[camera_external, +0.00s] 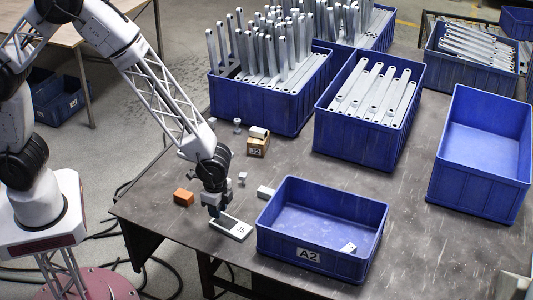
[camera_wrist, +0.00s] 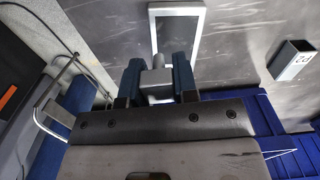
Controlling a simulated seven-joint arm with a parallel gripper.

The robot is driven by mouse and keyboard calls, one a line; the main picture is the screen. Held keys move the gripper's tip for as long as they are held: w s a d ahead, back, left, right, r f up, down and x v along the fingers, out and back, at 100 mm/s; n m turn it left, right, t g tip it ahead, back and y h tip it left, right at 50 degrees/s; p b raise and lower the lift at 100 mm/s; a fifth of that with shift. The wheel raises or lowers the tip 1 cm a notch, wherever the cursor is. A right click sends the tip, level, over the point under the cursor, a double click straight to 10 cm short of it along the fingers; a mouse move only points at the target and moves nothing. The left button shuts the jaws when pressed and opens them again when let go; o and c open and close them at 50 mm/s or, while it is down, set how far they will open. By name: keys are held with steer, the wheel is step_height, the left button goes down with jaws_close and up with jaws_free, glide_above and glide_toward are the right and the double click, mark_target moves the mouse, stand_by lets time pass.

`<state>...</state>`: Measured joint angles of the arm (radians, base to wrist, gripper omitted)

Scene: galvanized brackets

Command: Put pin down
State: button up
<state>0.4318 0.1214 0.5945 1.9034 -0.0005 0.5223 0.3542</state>
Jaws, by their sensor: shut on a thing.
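My gripper (camera_external: 214,208) points down near the front edge of the grey table. In the wrist view its two blue fingers (camera_wrist: 156,78) are shut on a small grey metal pin (camera_wrist: 156,88). The pin is mostly hidden by the gripper in the external view. A small pale-rimmed rectangular tray (camera_external: 232,228) lies just below and to the right of the fingertips. It also shows in the wrist view (camera_wrist: 153,35), just beyond the fingers. I cannot tell whether the pin touches the tray or the table.
An orange block (camera_external: 183,197) lies left of my gripper. A small pin (camera_external: 242,178) and a white block (camera_external: 264,192) lie right of it. The blue A2 bin (camera_external: 280,240) stands close on the right.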

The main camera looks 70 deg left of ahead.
mark_target(232, 226)
steer(key=shift+w+d+f, duration=0.1)
steer(key=shift+w+d, duration=0.2)
steer(key=shift+w, duration=0.35)
steer(key=shift+w+d+f, duration=0.1)
steer(key=shift+w+d, duration=0.15)
steer(key=shift+w, duration=0.35)
steer(key=shift+w+d, duration=0.3)
steer(key=shift+w, duration=0.35)
steer(key=shift+f, duration=1.8)
steer(key=o, duration=1)
steer(key=shift+f, duration=0.1)
step_height(232, 226, up, 12)
steer(key=shift+r, duration=0.15)
